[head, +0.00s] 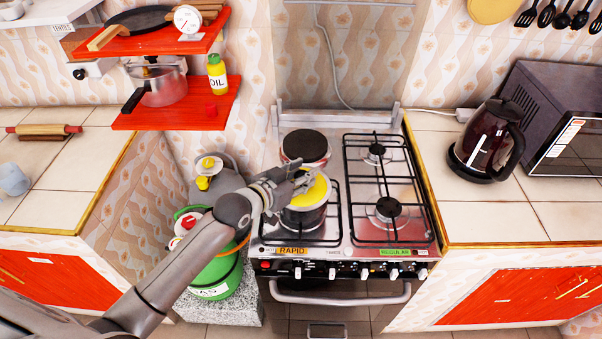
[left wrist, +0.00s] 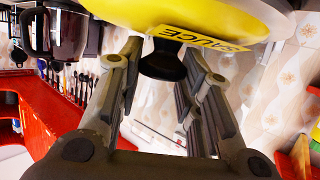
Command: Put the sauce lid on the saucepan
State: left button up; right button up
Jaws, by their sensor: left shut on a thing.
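The yellow sauce lid (head: 318,190) is over the saucepan (head: 303,220) on the front left burner of the stove. My left gripper (head: 299,181) is at the lid's top left side and hides part of it. In the left wrist view the lid (left wrist: 225,18) fills the top, with its SAUCE label showing. Its black knob (left wrist: 163,62) sits between the fingers of my left gripper (left wrist: 165,75), which is shut on it. I cannot tell whether the lid touches the saucepan rim. My right gripper is not in view.
The rear left burner holds a dark round plate or pan (head: 305,146). The right burners (head: 388,208) are bare. A green gas cylinder (head: 215,275) stands left of the stove, below my arm. A kettle (head: 488,140) and microwave (head: 565,120) are on the right counter. Red shelves (head: 185,118) hang at left.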

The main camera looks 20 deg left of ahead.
pick_arm(q)
jog(key=o, duration=1.3)
jog(key=shift+r, duration=0.1)
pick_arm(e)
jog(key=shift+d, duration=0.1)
pick_arm(q)
jog(key=v, duration=1.2)
jog(key=shift+a, duration=0.1)
